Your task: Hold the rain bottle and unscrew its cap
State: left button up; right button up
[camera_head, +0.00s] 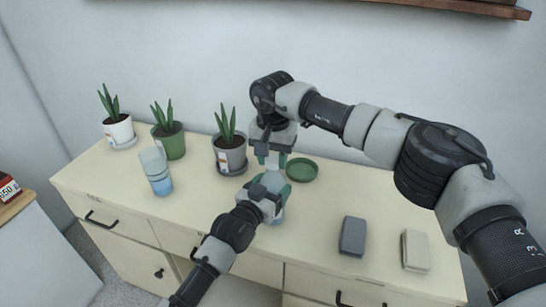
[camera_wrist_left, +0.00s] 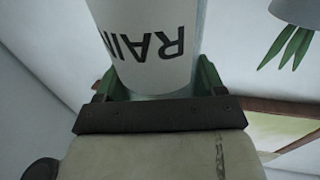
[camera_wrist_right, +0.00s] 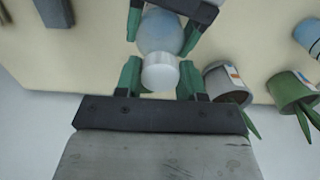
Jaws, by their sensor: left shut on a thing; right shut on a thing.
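The rain bottle (camera_wrist_left: 150,45) is white with dark letters reading RAIN, upside down in the left wrist view. My left gripper (camera_head: 270,192) is shut on its body, with a green finger on each side. In the head view the bottle is upright near the cabinet top and mostly hidden by my grippers; I cannot tell if its base touches the surface. The white cap (camera_wrist_right: 160,74) sits on the bottle's neck in the right wrist view. My right gripper (camera_head: 273,162) points down from above, shut on the cap, its green fingers on either side.
The cream cabinet (camera_head: 190,208) holds potted plants in white (camera_head: 119,131), green (camera_head: 170,144) and grey (camera_head: 230,155) pots. A blue-and-clear cup (camera_head: 157,170) stands left of the bottle. A green saucer (camera_head: 302,170) lies close right. Grey (camera_head: 353,236) and beige (camera_head: 415,250) blocks lie farther right.

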aim_at(273, 159)
jog(key=shift+r, duration=0.15)
dwell(0.4)
jog(key=shift+r, duration=1)
jog(key=shift+r, duration=2)
pick_arm(q)
jog(key=o, duration=1.8)
